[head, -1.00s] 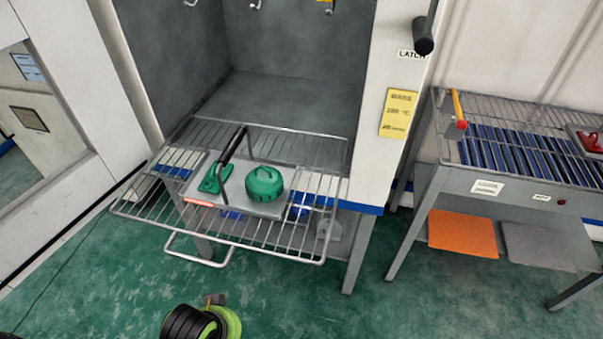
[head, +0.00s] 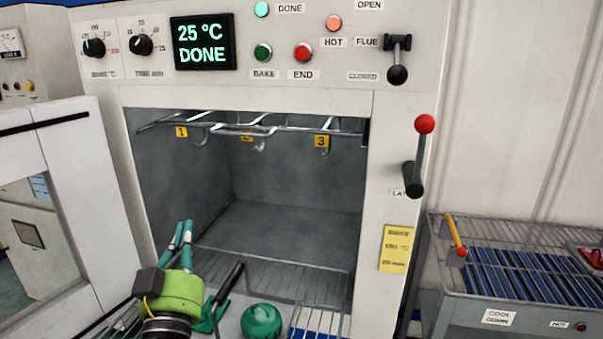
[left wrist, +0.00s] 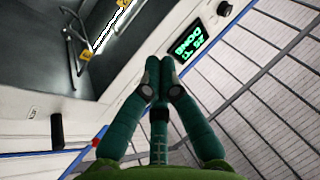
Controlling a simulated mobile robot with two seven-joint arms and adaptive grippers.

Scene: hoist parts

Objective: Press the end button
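The red END button (head: 303,52) is on the oven's front panel (head: 210,85), above the open chamber and right of the green BAKE button (head: 262,53). The display (head: 203,42) reads 25 °C DONE; it also shows in the left wrist view (left wrist: 186,40). My left gripper (head: 184,230) is in front of the lower left of the chamber, well below and left of the END button. Its green fingers come together at the tips in the left wrist view (left wrist: 157,66), with nothing between them. My right gripper is out of view.
Hooks numbered 1 and 3 hang in the chamber (head: 290,205). A wire rack (head: 290,275) juts out below, with a round green part (head: 261,321) and a black-handled green tool (head: 225,295). The red-knobbed latch lever (head: 420,160) is right. A COOL DOWN table (head: 470,312) stands further right.

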